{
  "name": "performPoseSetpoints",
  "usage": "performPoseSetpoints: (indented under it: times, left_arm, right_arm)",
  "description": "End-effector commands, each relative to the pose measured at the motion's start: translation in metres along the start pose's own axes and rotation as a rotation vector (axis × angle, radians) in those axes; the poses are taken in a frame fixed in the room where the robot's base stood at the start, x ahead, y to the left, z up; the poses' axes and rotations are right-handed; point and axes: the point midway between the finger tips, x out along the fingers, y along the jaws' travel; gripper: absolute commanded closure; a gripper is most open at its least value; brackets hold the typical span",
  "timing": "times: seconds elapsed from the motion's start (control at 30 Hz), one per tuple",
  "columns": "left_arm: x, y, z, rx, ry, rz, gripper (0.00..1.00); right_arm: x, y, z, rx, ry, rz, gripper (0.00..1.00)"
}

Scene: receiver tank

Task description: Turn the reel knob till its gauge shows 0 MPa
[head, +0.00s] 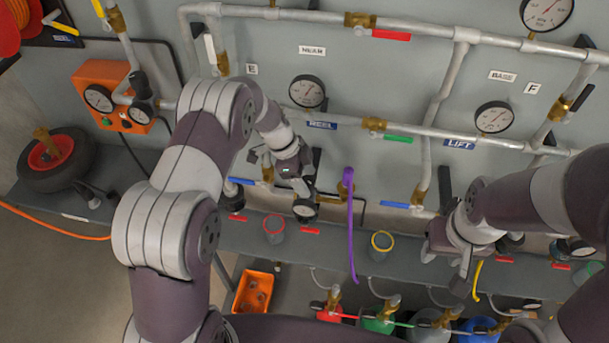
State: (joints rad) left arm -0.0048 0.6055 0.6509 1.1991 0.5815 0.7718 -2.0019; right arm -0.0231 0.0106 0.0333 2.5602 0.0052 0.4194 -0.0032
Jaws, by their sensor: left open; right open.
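A blue REEL label (322,125) sits on the wall pipe in the middle of the head view. My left gripper (283,172) is open in front of the pipework just below and left of this label. The reel knob cannot be made out clearly; my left gripper and wrist cover much of that spot, and contact cannot be told. My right gripper (448,264) is open and empty, pointing down near the bench below the LIFT label (459,144).
A larger gauge (307,92) is above the REEL label, another (493,117) by BASE. A purple hose (351,225) hangs right of my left gripper. Cups with red (274,226) and yellow (382,241) rims stand on the bench. An orange bin (255,291) is below.

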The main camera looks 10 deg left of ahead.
Motion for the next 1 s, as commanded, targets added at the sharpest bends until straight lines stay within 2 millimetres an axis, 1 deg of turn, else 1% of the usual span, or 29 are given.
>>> performPoseSetpoints:
  times: [0.07, 0.1, 0.17, 0.2, 0.23, 0.27, 0.47, 0.63, 0.77, 1.0]
  left_arm:
    - [0.0, 0.0, 0.0, 0.0, 0.0, 0.0, 0.34]
    - [0.0, 0.0, 0.0, 0.0, 0.0, 0.0, 0.41]
    - [0.0, 0.0, 0.0, 0.0, 0.0, 0.0, 0.6]
    - [0.0, 0.0, 0.0, 0.0, 0.0, 0.0, 0.73]
    - [0.0, 0.0, 0.0, 0.0, 0.0, -0.001, 0.83]
    - [0.0, 0.0, 0.0, 0.0, 0.0, -0.001, 0.9]
    - [0.0, 0.0, 0.001, -0.006, -0.001, -0.004, 0.89]
    - [0.001, 0.0, 0.001, -0.046, -0.001, -0.023, 0.89]
    - [0.003, 0.0, 0.002, -0.112, -0.001, -0.051, 0.89]
    - [0.003, 0.001, 0.002, -0.3, 0.0, -0.132, 0.89]
  right_arm:
    - [0.0, 0.0, 0.0, 0.0, 0.0, 0.0, 0.57]
    - [0.0, 0.0, 0.0, 0.0, 0.0, 0.0, 0.57]
    - [0.0, 0.0, 0.0, 0.0, 0.0, 0.0, 0.57]
    - [0.0, 0.0, 0.0, 0.0, 0.0, 0.0, 0.57]
    - [0.0, 0.0, 0.0, 0.0, 0.0, 0.0, 0.57]
    - [0.0, 0.0, 0.0, 0.0, 0.0, 0.0, 0.57]
    - [0.002, 0.0, 0.0, 0.0, 0.0, 0.0, 0.57]
    - [0.01, 0.0, 0.001, 0.0, 0.0, 0.0, 0.57]
    - [0.021, 0.0, 0.002, 0.0, 0.0, 0.0, 0.57]
    - [0.047, 0.0, 0.005, 0.0, 0.0, 0.0, 0.57]
